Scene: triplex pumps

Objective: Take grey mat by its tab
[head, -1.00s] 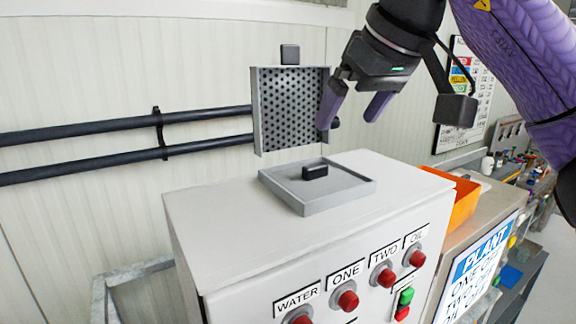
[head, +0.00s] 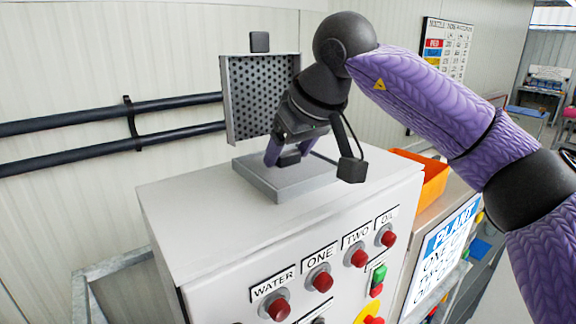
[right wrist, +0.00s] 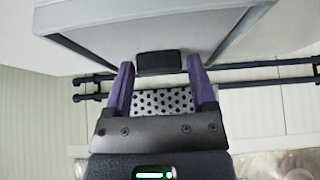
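The grey mat (head: 307,175) lies flat on top of the white cabinet inside a shallow raised rim. It also shows in the right wrist view (right wrist: 150,18). Its black tab (right wrist: 158,62) stands up from the middle, and in the head view the tab (head: 289,159) is partly hidden by my gripper. My right gripper (head: 287,157) is open over the mat. In the right wrist view its purple fingers (right wrist: 159,68) stand on either side of the tab, with a small gap on each side. My left gripper is not in view.
A perforated grey panel (head: 248,105) stands upright behind the mat, with a black block (head: 260,42) at its top. The white cabinet (head: 190,208) has red buttons on its front. An orange bin (head: 432,178) stands at right. Black pipes (head: 70,123) run along the wall.

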